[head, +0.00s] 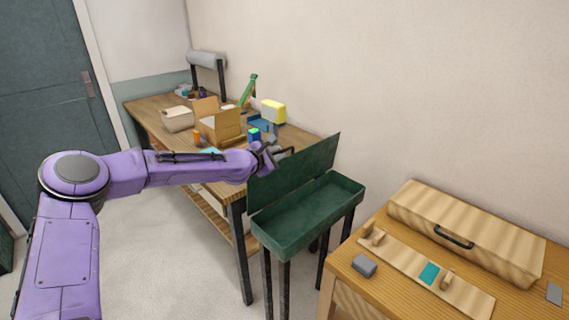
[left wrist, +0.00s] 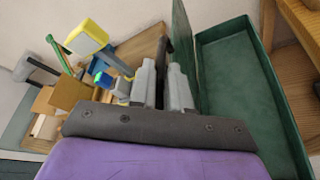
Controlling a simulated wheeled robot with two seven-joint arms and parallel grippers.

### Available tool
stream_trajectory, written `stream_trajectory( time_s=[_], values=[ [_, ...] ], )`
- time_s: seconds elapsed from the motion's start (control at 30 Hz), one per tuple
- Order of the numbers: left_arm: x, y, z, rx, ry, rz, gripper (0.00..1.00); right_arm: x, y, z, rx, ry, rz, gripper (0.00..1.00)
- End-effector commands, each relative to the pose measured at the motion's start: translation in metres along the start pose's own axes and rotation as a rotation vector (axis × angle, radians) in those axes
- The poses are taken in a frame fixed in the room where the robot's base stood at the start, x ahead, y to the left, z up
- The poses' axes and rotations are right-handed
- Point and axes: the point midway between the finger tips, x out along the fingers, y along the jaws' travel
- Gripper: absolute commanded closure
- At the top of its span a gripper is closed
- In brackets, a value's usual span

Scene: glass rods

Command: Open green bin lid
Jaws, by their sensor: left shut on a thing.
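The green bin (head: 305,221) is a shallow dark green trough on dark legs, and its inside shows with nothing in it. Its lid (head: 297,172) stands raised, roughly upright, along the bin's back-left side. My left gripper (head: 272,157) reaches in from the left behind the lid. In the left wrist view its fingers (left wrist: 162,85) are shut on the dark lid handle (left wrist: 168,40), beside the lid (left wrist: 185,36). The bin's open inside (left wrist: 240,75) lies to the right there. My right gripper is not in view.
A wooden workbench (head: 150,104) behind the bin holds a cardboard box (head: 218,127), a yellow-topped item (head: 273,111) and small things. A wooden table (head: 345,268) at right carries a wooden case (head: 465,232) and a grey block (head: 364,265). Floor at left is clear.

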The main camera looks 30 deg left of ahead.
Motion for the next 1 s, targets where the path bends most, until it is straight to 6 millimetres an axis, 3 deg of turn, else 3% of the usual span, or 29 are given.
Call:
stream_trajectory(
  time_s=[0.3, 0.73, 0.77, 0.8, 1.0],
  values=[
    [0.004, 0.015, -0.010, 0.004, 0.001, 0.003, 1.00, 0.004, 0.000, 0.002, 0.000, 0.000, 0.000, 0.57],
    [0.004, 0.015, -0.011, 0.005, 0.001, 0.002, 1.00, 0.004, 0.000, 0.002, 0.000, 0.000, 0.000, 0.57],
    [0.004, 0.015, -0.011, 0.005, 0.001, 0.002, 0.77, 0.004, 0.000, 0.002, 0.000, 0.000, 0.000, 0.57],
    [0.004, 0.015, -0.011, 0.005, 0.001, 0.002, 0.64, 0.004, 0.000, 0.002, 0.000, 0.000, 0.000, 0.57],
    [0.004, 0.015, -0.011, 0.005, 0.001, 0.001, 0.62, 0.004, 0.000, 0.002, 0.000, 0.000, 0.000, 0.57]
  ],
)
